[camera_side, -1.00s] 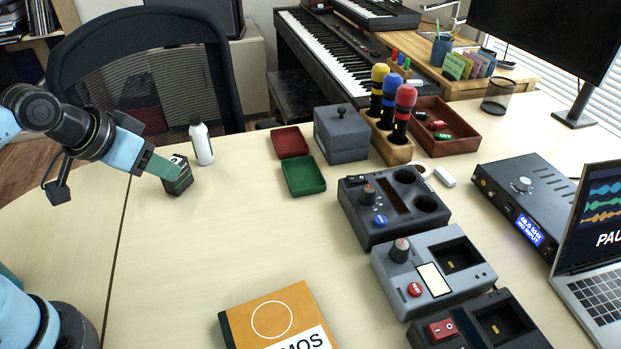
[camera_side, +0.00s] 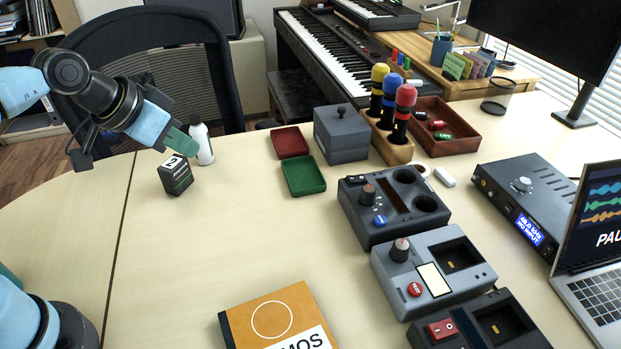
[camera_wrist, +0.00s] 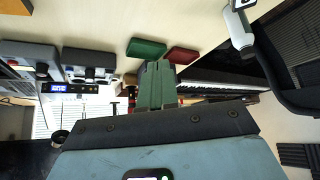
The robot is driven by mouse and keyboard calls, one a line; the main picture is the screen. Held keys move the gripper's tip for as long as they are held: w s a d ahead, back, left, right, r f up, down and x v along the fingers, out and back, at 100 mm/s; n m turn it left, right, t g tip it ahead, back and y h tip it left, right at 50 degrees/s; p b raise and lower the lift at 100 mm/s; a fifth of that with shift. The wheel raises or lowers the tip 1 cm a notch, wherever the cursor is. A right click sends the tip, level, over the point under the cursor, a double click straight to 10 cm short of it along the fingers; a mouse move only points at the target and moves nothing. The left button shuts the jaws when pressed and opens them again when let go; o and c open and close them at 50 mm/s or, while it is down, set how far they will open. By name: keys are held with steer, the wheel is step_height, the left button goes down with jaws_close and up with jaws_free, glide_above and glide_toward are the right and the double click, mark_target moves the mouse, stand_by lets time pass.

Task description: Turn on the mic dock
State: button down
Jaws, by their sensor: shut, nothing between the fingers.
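Three console units stand in a row on the desk in the side view, with no readable name on them. The farthest, a dark grey unit (camera_side: 392,207) with two round wells and a slot, looks most like the mic dock. My gripper (camera_side: 188,147) is shut and empty, raised at the left, well away from the units. Its closed green fingers (camera_wrist: 157,84) fill the middle of the wrist view.
A black box marked 2 (camera_side: 176,179) and a white bottle (camera_side: 201,143) stand near my gripper. Red (camera_side: 290,142) and green (camera_side: 303,175) trays, a grey lidded box (camera_side: 341,136) and a microphone rack (camera_side: 388,146) lie farther right. The desk's left middle is clear.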

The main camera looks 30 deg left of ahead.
steer(key=w+d+r+m+g+h, duration=0.1)
steer(key=w+d+m+h, duration=0.3)
steer(key=w+d, duration=0.9)
steer(key=d+r+m, duration=0.1)
steer(key=d+m, duration=0.2)
steer(key=shift+w+d+r, duration=0.15)
steer(key=shift+w+d, duration=0.1)
steer(key=shift+w, duration=0.05)
glide_above(353, 178)
steer(key=s, duration=0.1)
steer(key=f, duration=0.5)
steer(key=a+f, duration=0.1)
steer(key=f, duration=0.2)
steer(key=shift+f, duration=0.1)
step_height(353, 178, down, 2)
steer(key=shift+s+a+f, duration=0.1)
steer(key=shift+s+f, duration=0.05)
steer(key=shift+s+a+f, duration=0.1)
steer(key=shift+f, duration=0.6)
steer(key=shift+a+f, duration=0.1)
steer(key=shift+f, duration=0.2)
steer(key=shift+r, duration=0.15)
